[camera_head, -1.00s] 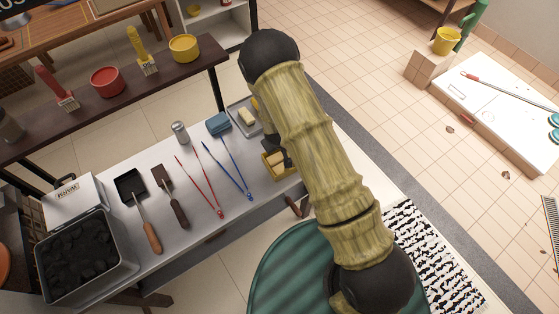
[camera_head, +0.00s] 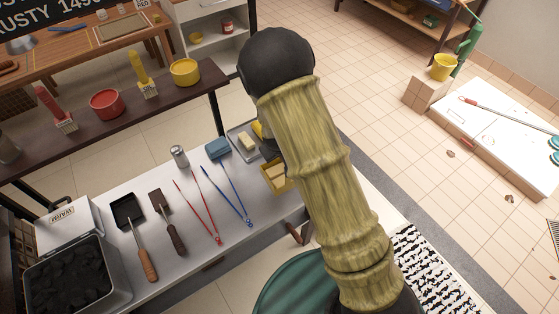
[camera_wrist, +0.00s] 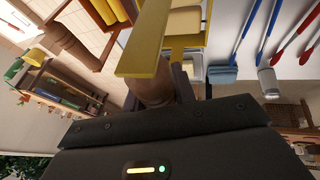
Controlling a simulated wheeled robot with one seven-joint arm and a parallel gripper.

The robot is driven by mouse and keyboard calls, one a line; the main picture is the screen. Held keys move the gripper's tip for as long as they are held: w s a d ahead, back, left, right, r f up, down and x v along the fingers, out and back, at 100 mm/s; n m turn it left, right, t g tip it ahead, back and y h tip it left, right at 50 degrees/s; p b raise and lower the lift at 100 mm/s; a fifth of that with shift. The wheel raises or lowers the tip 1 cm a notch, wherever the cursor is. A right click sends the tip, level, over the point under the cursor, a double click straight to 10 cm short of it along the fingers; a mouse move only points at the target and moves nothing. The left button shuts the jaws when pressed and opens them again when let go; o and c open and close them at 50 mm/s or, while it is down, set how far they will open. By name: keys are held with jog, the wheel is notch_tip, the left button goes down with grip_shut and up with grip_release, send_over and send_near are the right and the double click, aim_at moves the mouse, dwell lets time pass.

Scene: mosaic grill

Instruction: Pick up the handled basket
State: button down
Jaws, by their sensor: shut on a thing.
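The handled basket (camera_head: 272,182) is small and yellow, at the right end of the grey counter, partly hidden behind my arm in the head view. Pale tan pieces lie in it. In the wrist view its broad yellow handle bar (camera_wrist: 143,45) is close in front of my gripper, with the basket body beyond. My gripper (camera_wrist: 168,88) is shut on the basket at a brown rounded part by the handle; the exact contact is partly hidden. In the head view my arm hides the jaws. Whether the basket's underside is clear of the counter is not visible.
Beside the basket are a tray with a butter block (camera_head: 248,141), a blue sponge (camera_head: 218,148), a shaker (camera_head: 179,156), blue tongs (camera_head: 228,196) and red tongs (camera_head: 197,212). A shelf (camera_head: 120,110) with pots and brushes stands behind.

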jog(key=shift+r, duration=0.9)
jog(key=shift+w, duration=0.1)
